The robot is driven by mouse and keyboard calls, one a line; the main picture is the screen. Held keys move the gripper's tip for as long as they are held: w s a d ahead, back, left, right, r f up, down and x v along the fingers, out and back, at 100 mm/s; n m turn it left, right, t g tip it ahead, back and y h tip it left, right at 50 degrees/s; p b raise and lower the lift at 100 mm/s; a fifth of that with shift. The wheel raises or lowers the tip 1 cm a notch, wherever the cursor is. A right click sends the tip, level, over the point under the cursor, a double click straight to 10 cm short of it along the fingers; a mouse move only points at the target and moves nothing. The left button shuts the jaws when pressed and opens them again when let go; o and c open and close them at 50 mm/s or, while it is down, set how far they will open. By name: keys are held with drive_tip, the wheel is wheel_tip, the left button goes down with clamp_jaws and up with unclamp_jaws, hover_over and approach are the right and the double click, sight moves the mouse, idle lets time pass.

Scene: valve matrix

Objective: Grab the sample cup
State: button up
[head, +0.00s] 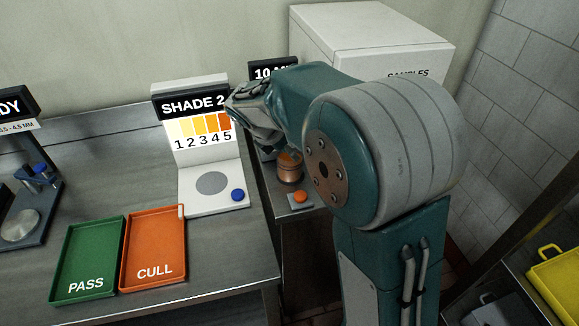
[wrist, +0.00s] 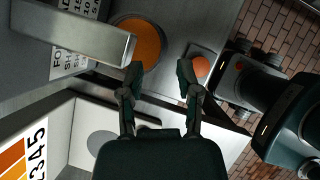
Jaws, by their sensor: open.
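A copper-coloured round cup (head: 289,170), which looks like the sample cup, stands on the narrow side counter with orange content at its top. In the wrist view the cup (wrist: 140,45) shows from above as an orange disc with a dark rim, partly covered by a grey bar. My gripper (wrist: 159,73) is open and empty, its two fingers apart. The cup lies beyond the fingertips, toward the left finger; I cannot tell the distance. In the head view my gripper (head: 245,112) is in front of the shade panel's right edge, partly hidden by my arm.
An orange button (head: 300,197) sits beside the cup; it also shows in the wrist view (wrist: 200,67). The grey bar (wrist: 80,32) juts over the cup. The shade stand (head: 213,203), green PASS tray (head: 86,255) and orange CULL tray (head: 153,245) are left. A white samples box (head: 350,35) stands behind.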

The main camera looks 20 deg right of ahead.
sight(290, 164)
drive_tip(key=x, duration=0.4)
drive_tip(key=shift+w, duration=0.1)
clamp_jaws()
